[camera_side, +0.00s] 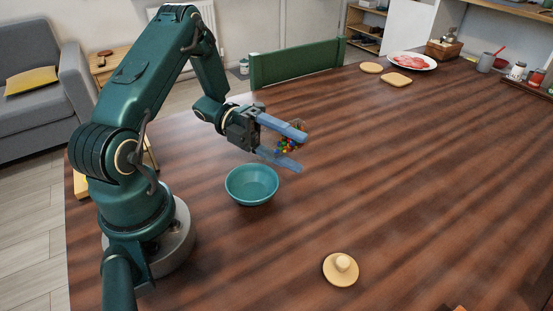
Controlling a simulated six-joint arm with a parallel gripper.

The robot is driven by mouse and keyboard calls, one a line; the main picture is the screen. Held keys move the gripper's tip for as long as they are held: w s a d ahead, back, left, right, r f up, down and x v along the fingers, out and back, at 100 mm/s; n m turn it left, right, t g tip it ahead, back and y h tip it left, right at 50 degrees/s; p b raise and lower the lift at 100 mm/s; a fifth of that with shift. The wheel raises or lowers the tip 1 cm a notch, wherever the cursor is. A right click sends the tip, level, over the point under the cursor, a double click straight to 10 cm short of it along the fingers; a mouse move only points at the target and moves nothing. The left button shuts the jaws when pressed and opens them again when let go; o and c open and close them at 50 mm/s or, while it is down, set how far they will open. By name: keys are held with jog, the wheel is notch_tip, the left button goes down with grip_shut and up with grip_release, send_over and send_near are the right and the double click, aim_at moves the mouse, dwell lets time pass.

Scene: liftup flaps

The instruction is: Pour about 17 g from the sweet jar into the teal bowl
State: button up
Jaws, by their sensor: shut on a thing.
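My gripper (296,151) has two blue fingers and is shut on the sweet jar (290,145), which looks clear and holds small multicoloured sweets. The fingers hide part of the jar, so its mouth and exact tilt cannot be made out. The jar is held above the table, behind and to the right of the teal bowl (252,197). The bowl stands upright on the wooden table near my base. I see no sweets in it at this size.
A round wooden lid with a knob (341,268) lies at the front. Two wooden boards (397,79), a plate of meat (411,65), a basket (443,50) and a grey mug (486,62) are at the back. A green chair (297,62) stands behind the table. The table's middle right is clear.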

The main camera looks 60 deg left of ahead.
jog(key=shift+s+f+m, duration=0.25)
jog(key=shift+f+m, duration=0.1)
jog(key=shift+m, duration=0.55)
dwell(2.0)
jog(key=shift+s+r+m+h, duration=0.35)
jog(key=shift+m+h, duration=0.1)
jog(key=shift+m, duration=0.45)
jog(key=shift+s+r+m+h, duration=0.3)
jog(key=shift+m+h, duration=0.15)
jog(key=shift+m, duration=0.45)
dwell(3.3)
